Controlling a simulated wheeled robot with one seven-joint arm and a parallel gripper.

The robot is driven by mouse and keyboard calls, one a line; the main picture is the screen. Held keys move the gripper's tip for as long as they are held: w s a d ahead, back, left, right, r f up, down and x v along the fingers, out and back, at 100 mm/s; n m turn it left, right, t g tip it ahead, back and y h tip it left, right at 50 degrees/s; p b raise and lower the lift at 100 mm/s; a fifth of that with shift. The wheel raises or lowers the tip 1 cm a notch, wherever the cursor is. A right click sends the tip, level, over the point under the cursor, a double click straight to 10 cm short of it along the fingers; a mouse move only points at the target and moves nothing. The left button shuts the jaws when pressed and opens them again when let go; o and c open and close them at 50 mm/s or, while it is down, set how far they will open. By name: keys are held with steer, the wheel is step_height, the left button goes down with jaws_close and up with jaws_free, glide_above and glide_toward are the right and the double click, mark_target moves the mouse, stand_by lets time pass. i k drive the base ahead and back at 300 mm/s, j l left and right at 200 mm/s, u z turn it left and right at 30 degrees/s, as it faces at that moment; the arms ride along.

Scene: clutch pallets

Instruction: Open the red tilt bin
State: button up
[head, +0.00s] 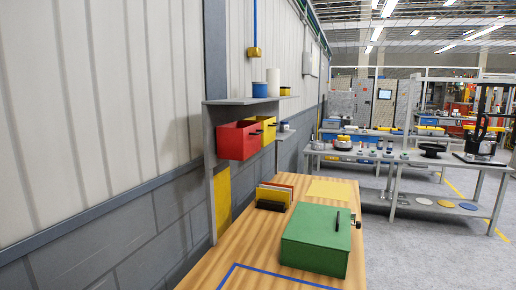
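The red tilt bin (234,143) hangs under a grey wall shelf, left of centre in the head view. I see its red side and a small dark handle at its right end. I cannot tell from this angle whether it is tilted out. A yellow bin (268,137) sits right behind it, also with a dark handle. My gripper is not in view.
Below stands a wooden table (215,268) with a green box (316,240), a rack of upright coloured boards (275,194) and a yellow sheet (332,189). The grey shelf (246,101) carries cans. Grey floor (415,255) is free at the right, before a workbench (385,156).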

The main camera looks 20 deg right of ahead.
mark_target(239, 141)
steer(key=i+l, duration=0.15)
steer(key=l, duration=0.2)
steer(key=i+l, duration=0.15)
steer(key=l, duration=0.25)
steer(key=i+l, duration=0.15)
steer(key=l, duration=0.2)
steer(key=i+l, duration=0.15)
steer(key=l, duration=0.2)
steer(key=i+l, duration=0.15)
steer(key=l, duration=0.25)
